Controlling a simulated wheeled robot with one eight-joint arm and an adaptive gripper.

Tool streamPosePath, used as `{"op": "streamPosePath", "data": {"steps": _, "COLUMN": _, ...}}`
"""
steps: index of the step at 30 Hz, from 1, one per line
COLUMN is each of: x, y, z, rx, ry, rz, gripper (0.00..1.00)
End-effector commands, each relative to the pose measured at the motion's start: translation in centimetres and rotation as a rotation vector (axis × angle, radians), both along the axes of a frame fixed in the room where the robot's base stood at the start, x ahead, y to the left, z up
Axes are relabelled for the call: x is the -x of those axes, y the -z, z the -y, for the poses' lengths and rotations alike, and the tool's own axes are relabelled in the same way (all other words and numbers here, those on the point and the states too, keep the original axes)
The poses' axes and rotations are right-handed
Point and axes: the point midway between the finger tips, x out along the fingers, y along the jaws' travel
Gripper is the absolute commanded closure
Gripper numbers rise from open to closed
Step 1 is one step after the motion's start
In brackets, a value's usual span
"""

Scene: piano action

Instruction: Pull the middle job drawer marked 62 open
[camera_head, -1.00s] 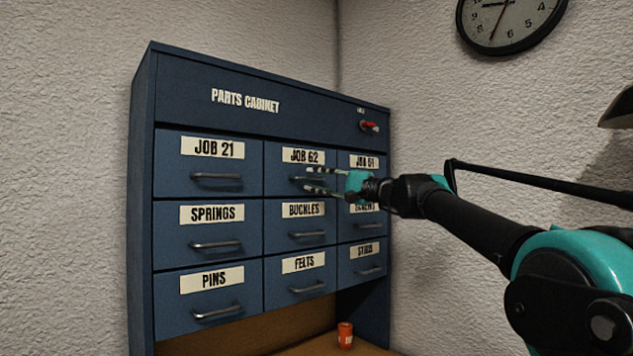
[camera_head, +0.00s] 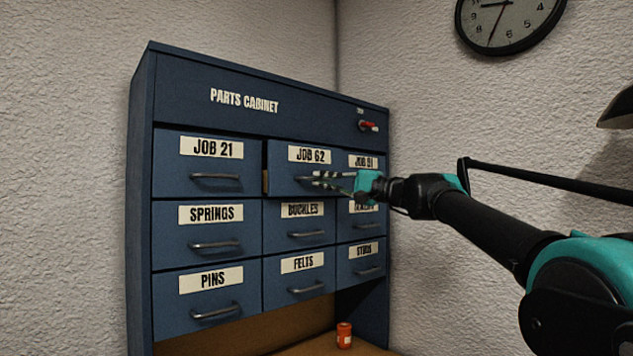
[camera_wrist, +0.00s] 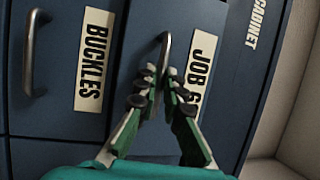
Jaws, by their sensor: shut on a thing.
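The JOB 62 drawer (camera_head: 285,184) is the middle one in the cabinet's top row. It stands out from the cabinet front, with a strip of its side showing at the left. My gripper (camera_head: 318,180) is at its front, shut on the drawer's handle. In the wrist view the drawer front (camera_wrist: 146,35) fills the middle, and my gripper (camera_wrist: 166,78) has its fingertips together at the lower end of the metal handle (camera_wrist: 165,48). The fingers cover part of the handle and part of the label.
The blue parts cabinet (camera_head: 170,90) has several other drawers, including JOB 21 (camera_head: 170,180) at left and BUCKLES (camera_head: 280,240) below; these look shut. A red-handled switch (camera_head: 368,126) is at upper right. An orange container (camera_head: 344,335) stands below on the wooden surface.

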Motion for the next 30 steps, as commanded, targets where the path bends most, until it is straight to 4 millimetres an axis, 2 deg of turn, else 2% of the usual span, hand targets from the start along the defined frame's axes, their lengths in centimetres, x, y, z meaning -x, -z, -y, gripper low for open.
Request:
{"op": "streamPosePath", "data": {"steps": 9, "x": 5.7, "y": 0.1, "z": 5.9, "rx": 0.002, "ry": 0.006, "rz": -0.001, "gripper": 1.0}}
{"op": "streamPosePath", "data": {"steps": 15, "x": 8.4, "y": 0.1, "z": 8.5, "rx": 0.003, "ry": 0.003, "rz": 0.0, "gripper": 1.0}}
{"op": "streamPosePath", "data": {"steps": 22, "x": 9.9, "y": 0.1, "z": 10.0, "rx": 0.003, "ry": 0.001, "rz": 0.0, "gripper": 1.0}}
{"op": "streamPosePath", "data": {"steps": 30, "x": 10.2, "y": 0.1, "z": 10.2, "rx": 0.003, "ry": 0.0, "rz": -0.001, "gripper": 1.0}}
